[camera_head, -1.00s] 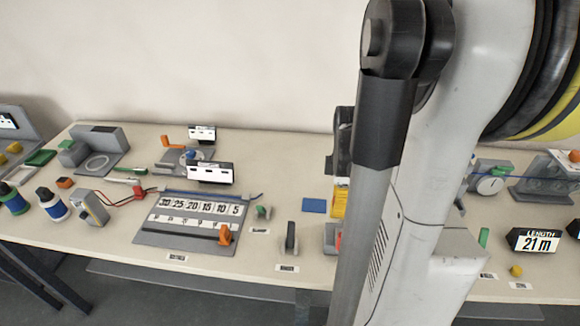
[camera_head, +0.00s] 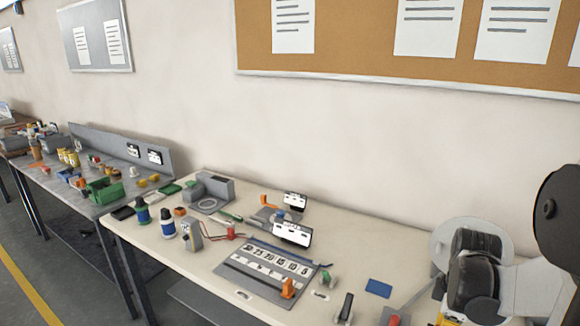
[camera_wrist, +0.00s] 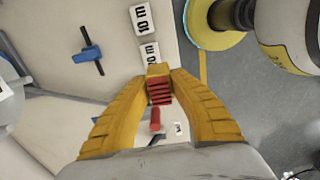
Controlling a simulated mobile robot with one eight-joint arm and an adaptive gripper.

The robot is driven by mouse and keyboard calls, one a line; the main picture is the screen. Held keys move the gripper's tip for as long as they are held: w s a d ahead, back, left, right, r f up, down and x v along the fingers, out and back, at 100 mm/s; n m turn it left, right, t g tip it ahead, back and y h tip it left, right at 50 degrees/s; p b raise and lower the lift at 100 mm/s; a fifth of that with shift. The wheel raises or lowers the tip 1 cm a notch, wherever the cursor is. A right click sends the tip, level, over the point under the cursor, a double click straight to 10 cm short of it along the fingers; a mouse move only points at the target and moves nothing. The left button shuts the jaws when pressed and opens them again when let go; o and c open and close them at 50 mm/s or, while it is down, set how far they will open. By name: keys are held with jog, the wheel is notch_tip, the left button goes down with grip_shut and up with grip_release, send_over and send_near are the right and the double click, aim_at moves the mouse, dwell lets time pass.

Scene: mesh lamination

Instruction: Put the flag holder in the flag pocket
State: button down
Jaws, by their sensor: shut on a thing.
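In the wrist view my gripper (camera_wrist: 159,82), with two yellow fingers, is shut on a small piece at its tips. Red ribs and a yellow block show between the fingers. I take the piece to be the flag holder (camera_wrist: 158,70), but most of it is hidden and its shape is unclear. A separate red peg-like thing (camera_wrist: 155,121) shows between the fingers, nearer the palm. In the head view only a yellow bit of my gripper shows at the bottom edge, beside my arm. I cannot pick out the flag pocket for sure in either view.
The cream bench (camera_head: 225,195) carries a grey number board (camera_head: 262,268), a blue plate (camera_head: 378,287), bottles (camera_head: 167,223) and small fixtures. In the wrist view, "10 m" labels (camera_wrist: 142,18), a blue clamp-like part (camera_wrist: 91,54) and a yellow-rimmed roll (camera_wrist: 210,25) lie close to my gripper.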

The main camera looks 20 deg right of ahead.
jog(key=w+a+f+m, duration=0.2)
jog(key=w+a, duration=0.4)
jog(key=a, duration=0.3)
jog(key=w+a+f+m+b, duration=0.1)
jog(key=w+a+f+m, duration=0.1)
jog(key=w+a, duration=0.5)
jog(key=w+a+f+m+b, duration=0.1)
jog(key=w+a+m, duration=0.3)
jog(key=a, duration=0.8)
jog(key=shift+w+f, duration=0.8)
jog(key=shift+w, duration=0.4)
